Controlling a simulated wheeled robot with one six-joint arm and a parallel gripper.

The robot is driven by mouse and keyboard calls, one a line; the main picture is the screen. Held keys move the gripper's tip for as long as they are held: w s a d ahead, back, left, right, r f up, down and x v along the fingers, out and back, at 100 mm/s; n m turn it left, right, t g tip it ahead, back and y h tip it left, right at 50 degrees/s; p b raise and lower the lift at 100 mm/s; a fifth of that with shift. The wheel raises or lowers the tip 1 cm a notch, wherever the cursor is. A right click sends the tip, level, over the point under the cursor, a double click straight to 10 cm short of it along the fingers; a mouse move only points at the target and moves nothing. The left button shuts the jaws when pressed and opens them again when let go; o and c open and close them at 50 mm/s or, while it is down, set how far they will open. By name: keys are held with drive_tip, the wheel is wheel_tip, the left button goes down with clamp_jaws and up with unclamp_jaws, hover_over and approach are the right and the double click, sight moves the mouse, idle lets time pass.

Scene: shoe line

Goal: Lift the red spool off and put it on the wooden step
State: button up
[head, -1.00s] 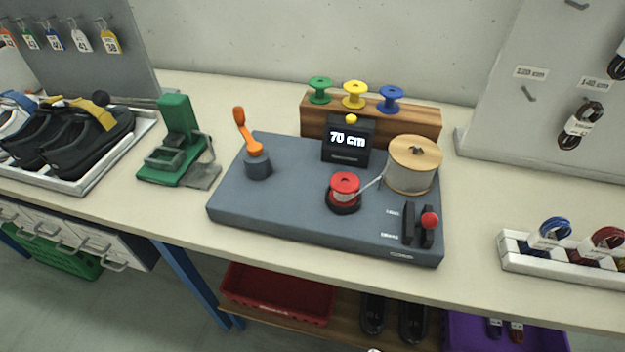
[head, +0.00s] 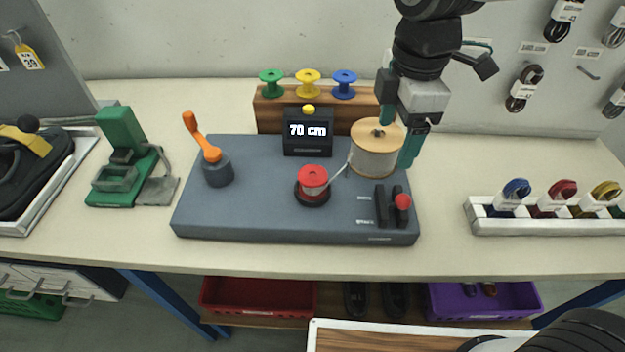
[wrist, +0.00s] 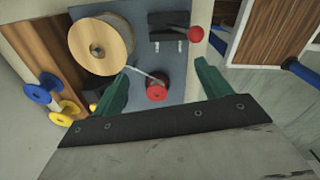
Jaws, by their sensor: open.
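The red spool (head: 313,177) sits upright on a dark round holder on the grey machine (head: 262,215). A pale strand runs from it to the large wooden-faced reel (head: 374,150). The wooden step (head: 268,117) stands behind the machine, with green, yellow and blue spools in a row on top. My gripper (head: 410,150) is above the machine's right rear, beside the large reel in the picture, with its fingers pointing down. In the wrist view my gripper (wrist: 158,90) is open and empty, and the red spool (wrist: 156,92) shows between its green fingers, apart from them.
The machine carries an orange crank (head: 202,140), a 70 cm display (head: 308,132) and a red-knobbed lever (head: 402,203). A green device (head: 125,160) stands to the left. A white rack of coiled laces (head: 480,222) stands to the right. The table between machine and rack is clear.

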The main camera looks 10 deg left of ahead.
sight(313, 174)
drive_tip(key=a+f+n, duration=0.2)
drive_tip(key=a+n, duration=0.1)
drive_tip(key=a, duration=0.1)
drive_tip(key=a+f+n, duration=0.1)
drive_tip(key=a+n, duration=0.2)
drive_tip(key=a, duration=0.1)
drive_tip(key=a+f+n, duration=0.2)
drive_tip(key=a+n, duration=0.2)
drive_tip(key=a, duration=0.1)
drive_tip(key=shift+w+f, duration=0.35)
drive_tip(key=shift+w, duration=0.05)
drive_tip(key=f, duration=0.7)
drive_tip(key=shift+w+f, duration=0.25)
drive_tip(key=c, duration=1.2)
